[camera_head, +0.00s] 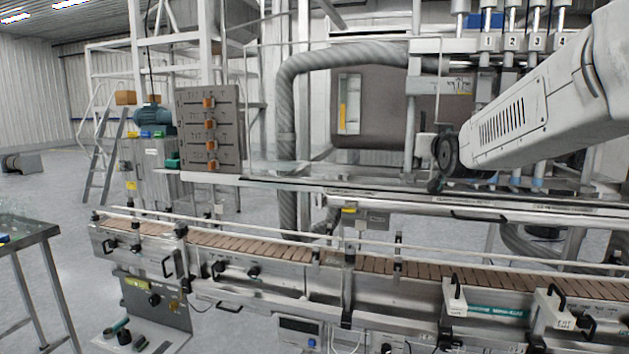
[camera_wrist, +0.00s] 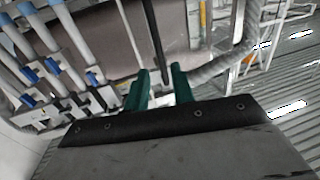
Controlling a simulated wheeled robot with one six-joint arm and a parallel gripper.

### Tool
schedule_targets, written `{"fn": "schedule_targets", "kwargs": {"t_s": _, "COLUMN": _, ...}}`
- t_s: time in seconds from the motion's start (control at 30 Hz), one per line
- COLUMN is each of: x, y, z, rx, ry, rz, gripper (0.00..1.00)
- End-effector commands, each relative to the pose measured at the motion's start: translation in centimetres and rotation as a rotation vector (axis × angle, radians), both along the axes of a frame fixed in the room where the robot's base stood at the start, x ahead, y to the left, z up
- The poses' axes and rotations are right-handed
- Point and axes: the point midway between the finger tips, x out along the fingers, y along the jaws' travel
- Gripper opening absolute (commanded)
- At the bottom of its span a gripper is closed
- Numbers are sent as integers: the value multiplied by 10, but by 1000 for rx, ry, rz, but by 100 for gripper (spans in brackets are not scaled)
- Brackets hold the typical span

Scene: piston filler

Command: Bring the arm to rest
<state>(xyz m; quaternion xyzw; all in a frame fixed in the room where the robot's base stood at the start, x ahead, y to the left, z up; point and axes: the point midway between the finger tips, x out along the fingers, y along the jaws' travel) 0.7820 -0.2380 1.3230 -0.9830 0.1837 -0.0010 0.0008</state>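My arm (camera_head: 545,110) reaches in from the upper right in the head view, in front of the filler's numbered nozzle columns (camera_head: 511,45). Its dark wrist end (camera_head: 447,153) hangs above the machine's upper rail. The gripper fingers are not clear in that view. In the wrist view my gripper (camera_wrist: 161,78) shows two green fingers with a gap between them. Nothing is seen held between them. Behind the fingers are a brown panel and a thin dark upright rod.
A slatted conveyor (camera_head: 240,247) with guide rails runs across the front. A brown panel with orange knobs (camera_head: 209,130) stands at left. A corrugated hose (camera_head: 288,130) rises behind the rails. A metal table (camera_head: 28,236) is at the left edge. Open floor lies at far left.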

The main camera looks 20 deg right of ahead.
Motion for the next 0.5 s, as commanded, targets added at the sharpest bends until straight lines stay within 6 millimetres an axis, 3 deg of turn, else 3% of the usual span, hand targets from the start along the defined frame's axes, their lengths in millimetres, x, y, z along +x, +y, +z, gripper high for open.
{"fn": "schedule_targets", "kwargs": {"t_s": 0.17, "x": -1, "y": 1, "z": -19, "rx": 33, "ry": 82, "rz": 2, "gripper": 25}}
{"fn": "schedule_targets", "kwargs": {"t_s": 0.27, "x": -11, "y": 6, "z": -66, "rx": 101, "ry": 259, "rz": 6, "gripper": 25}}
{"fn": "schedule_targets", "kwargs": {"t_s": 0.37, "x": -45, "y": 27, "z": -116, "rx": 185, "ry": 485, "rz": 23, "gripper": 25}}
{"fn": "schedule_targets", "kwargs": {"t_s": 0.5, "x": -116, "y": 79, "z": -171, "rx": 283, "ry": 811, "rz": 75, "gripper": 25}}
